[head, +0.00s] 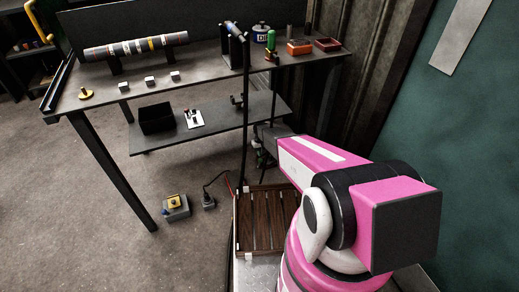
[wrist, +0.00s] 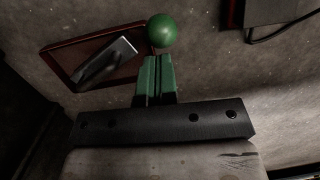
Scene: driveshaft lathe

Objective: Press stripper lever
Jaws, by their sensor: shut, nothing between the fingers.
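A round green ball knob (wrist: 162,30), which looks like the end of the stripper lever, shows at the top middle of the wrist view. Its shaft is hidden.
A dark red tray (wrist: 62,50) with a grey metal piece lies left of the ball. The table (head: 215,62) holds a striped shaft (head: 135,46), small blocks and bins. A slatted wooden pallet (head: 262,235) lies below. Left floor is mostly clear.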

